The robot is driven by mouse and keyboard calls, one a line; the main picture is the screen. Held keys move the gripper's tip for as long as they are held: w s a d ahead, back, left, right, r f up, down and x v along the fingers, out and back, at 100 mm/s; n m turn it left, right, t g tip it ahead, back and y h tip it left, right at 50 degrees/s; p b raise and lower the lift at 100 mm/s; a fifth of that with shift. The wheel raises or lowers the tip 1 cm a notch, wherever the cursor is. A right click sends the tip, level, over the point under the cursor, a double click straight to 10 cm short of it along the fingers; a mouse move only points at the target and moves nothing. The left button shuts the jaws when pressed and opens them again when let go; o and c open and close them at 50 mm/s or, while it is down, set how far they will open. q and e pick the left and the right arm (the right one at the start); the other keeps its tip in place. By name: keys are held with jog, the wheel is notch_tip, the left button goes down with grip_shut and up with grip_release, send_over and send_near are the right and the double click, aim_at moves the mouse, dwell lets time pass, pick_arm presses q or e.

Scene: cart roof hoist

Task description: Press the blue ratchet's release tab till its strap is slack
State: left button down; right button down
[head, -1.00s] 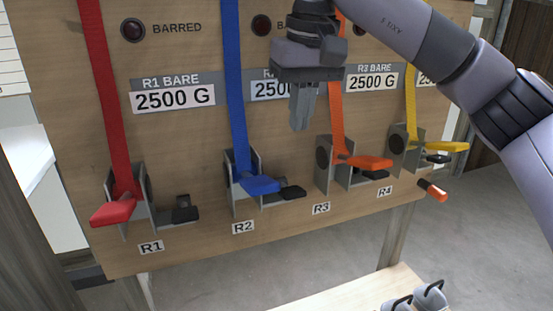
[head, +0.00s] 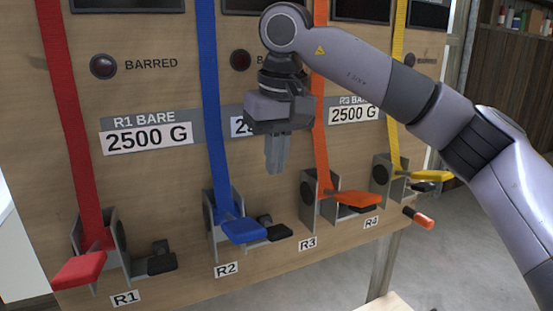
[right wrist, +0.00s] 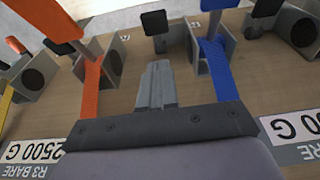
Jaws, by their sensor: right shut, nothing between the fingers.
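The blue ratchet (head: 240,229) is on the board above the R2 label, its blue handle sticking out at the foot of the straight blue strap (head: 211,100). Its black release tab (head: 279,232) sticks out just right of the handle. In the right wrist view the tab (right wrist: 155,22) is beyond the fingertips and the blue strap (right wrist: 221,75) is to their right. My right gripper (head: 275,170) is shut and empty, pointing down above the tab, apart from it. Its fingers also show in the right wrist view (right wrist: 157,86). My left gripper is out of view.
The red ratchet (head: 80,269) is to the left, the orange ratchet (head: 350,199) and yellow ratchet (head: 420,177) to the right. The orange strap (head: 320,130) runs close beside my right gripper. An orange-tipped handle (head: 423,219) sticks out near R4.

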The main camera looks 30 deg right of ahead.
send_over(274, 228)
jog(key=f, duration=0.9)
jog(key=shift+s+a+f+p, duration=0.1)
jog(key=shift+s+f+p, duration=0.1)
jog(key=shift+s+p, duration=0.1)
jog(key=shift+s+f, duration=0.1)
jog(key=shift+f, duration=0.5)
